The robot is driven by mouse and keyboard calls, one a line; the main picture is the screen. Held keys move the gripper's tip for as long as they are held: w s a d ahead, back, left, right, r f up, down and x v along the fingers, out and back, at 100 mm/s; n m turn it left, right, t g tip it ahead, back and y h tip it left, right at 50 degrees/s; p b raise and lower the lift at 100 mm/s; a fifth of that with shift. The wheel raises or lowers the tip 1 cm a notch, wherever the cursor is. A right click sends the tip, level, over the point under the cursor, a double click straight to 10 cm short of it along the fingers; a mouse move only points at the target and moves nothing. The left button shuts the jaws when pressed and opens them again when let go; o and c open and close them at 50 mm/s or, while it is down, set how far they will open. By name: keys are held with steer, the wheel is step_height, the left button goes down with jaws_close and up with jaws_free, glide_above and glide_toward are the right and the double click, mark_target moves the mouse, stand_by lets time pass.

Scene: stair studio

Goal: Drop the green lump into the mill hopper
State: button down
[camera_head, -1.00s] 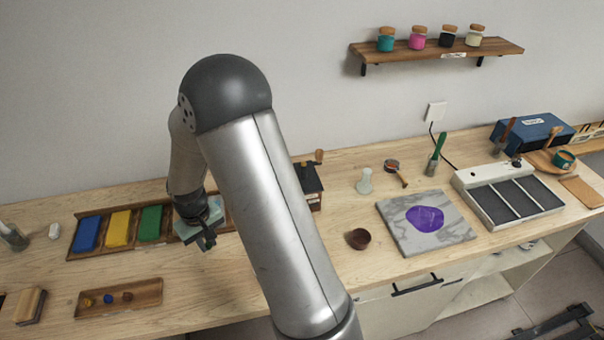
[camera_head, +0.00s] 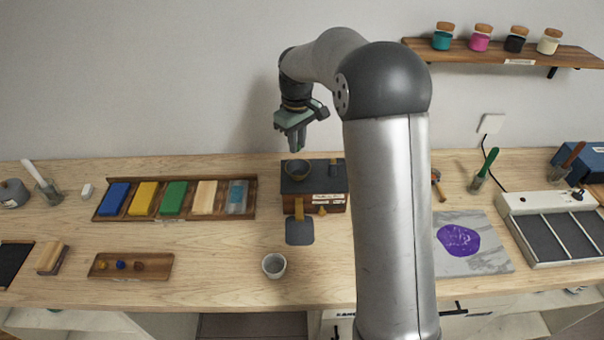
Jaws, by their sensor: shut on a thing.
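The mill (camera_head: 330,202) is a wooden box with a dark top, standing at the back of the bench. Its hopper (camera_head: 297,171) is a round dark bowl on the top left. My gripper (camera_head: 297,148) points down a little above the hopper, apart from it. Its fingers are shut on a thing. The green lump itself cannot be made out; it is too small or hidden between the fingers.
A long tray (camera_head: 250,212) of coloured blocks stands left of the mill. A small wooden tray (camera_head: 163,268) holds yellow, blue and brown lumps. A small cup (camera_head: 274,265) stands in front. A marble slab (camera_head: 490,262) with purple paint lies right.

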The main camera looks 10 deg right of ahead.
step_height(320, 180, down, 4)
steer(key=shift+f+b, duration=0.15)
steer(key=shift+b, duration=1.05)
steer(key=shift+d, duration=0.1)
steer(key=c, duration=1.3)
jaws_free()
steer(key=shift+o, duration=0.2)
step_height(320, 180, up, 18)
steer(key=b, duration=0.1)
steer(key=shift+f, duration=0.25)
